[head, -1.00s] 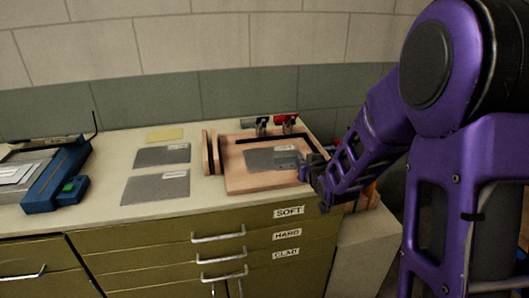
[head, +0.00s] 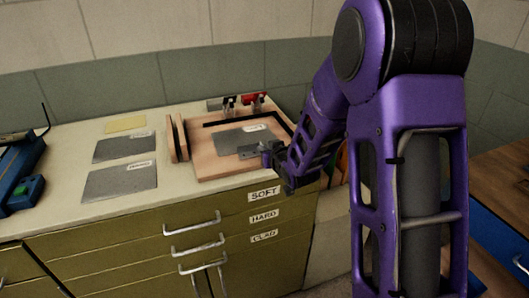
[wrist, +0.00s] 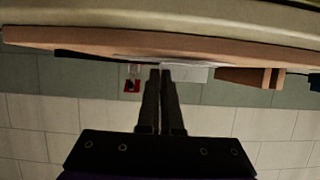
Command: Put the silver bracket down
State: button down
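The silver bracket (head: 249,151) is a small grey piece with dark holes, seen in the head view at the tips of my gripper (head: 267,156). In the wrist view, my gripper (wrist: 161,72) has its two fingers close together, with a pale flat piece (wrist: 190,73) at their tips that looks like the bracket. The bracket is over the front right part of a wooden frame board (head: 208,165), near a grey sheet (head: 240,138) with a white label. I cannot tell whether it touches the board.
Two labelled grey sheets (head: 121,183) and a yellow pad (head: 125,124) lie left on the cream bench top. Red and dark clamps (head: 252,101) stand behind the board. A blue tool (head: 22,192) is at the far left. A blue cabinet with a wooden top (head: 497,213) is at right.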

jog(key=shift+f, duration=0.25)
jog(key=shift+f, duration=0.25)
jog(key=c, duration=1.1)
grip_release()
jog(key=shift+r, duration=0.15)
jog(key=shift+r, duration=0.1)
